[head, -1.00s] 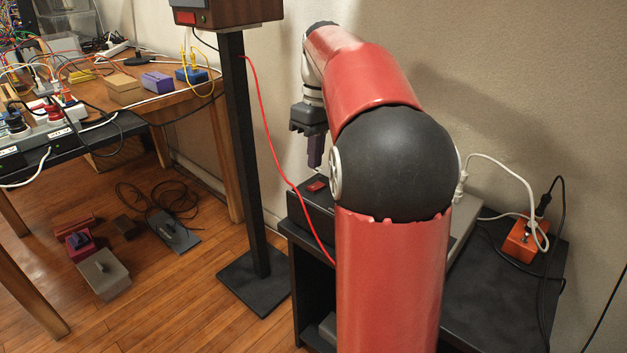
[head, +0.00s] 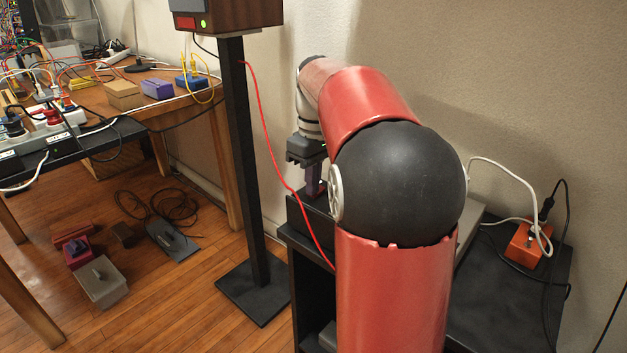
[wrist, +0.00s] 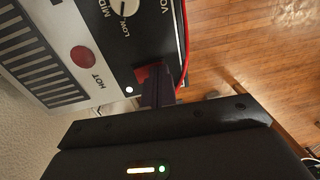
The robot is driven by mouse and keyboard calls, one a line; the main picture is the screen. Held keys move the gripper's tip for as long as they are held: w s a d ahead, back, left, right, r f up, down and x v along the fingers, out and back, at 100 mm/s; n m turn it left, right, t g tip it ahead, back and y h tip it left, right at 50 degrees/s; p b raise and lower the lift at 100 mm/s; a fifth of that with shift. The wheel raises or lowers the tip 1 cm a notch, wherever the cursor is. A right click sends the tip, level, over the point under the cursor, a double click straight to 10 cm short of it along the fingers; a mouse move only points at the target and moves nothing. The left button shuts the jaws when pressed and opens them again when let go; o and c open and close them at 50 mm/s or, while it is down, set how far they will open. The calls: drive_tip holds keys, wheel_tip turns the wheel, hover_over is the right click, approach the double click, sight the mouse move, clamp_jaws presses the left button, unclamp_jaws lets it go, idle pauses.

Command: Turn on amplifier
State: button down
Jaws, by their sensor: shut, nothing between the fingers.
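The amplifier (head: 318,220) is a black box on a black stand, partly hidden behind my arm in the head view. In the wrist view its top panel (wrist: 120,50) shows a white-marked knob (wrist: 125,5), a grey slotted grille, a red "HOT" dot and a red switch (wrist: 147,74). A small bright white light (wrist: 129,90) shows beside the switch. My gripper (head: 313,188) is shut and empty, pointing down at the switch. In the wrist view its dark fingers (wrist: 157,90) overlap the switch's edge and partly hide it; I cannot tell if they touch.
A red cable (head: 268,140) runs down in front of the amplifier. A black post (head: 243,160) with a wooden box on top stands to the left. An orange box (head: 527,243) with plugs sits on the stand at right. Cluttered tables stand at far left.

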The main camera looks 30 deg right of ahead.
drive_tip(key=shift+f, duration=0.1)
drive_tip(key=shift+w+d+r+p, duration=0.2)
drive_tip(key=shift+w+d+p, duration=0.1)
drive_tip(key=shift+d+p, duration=0.45)
wheel_tip(320, 180, up, 8)
drive_tip(key=p, duration=0.1)
drive_tip(key=shift+d, duration=0.25)
drive_tip(key=shift+w+f, duration=0.1)
drive_tip(key=shift+f, duration=0.05)
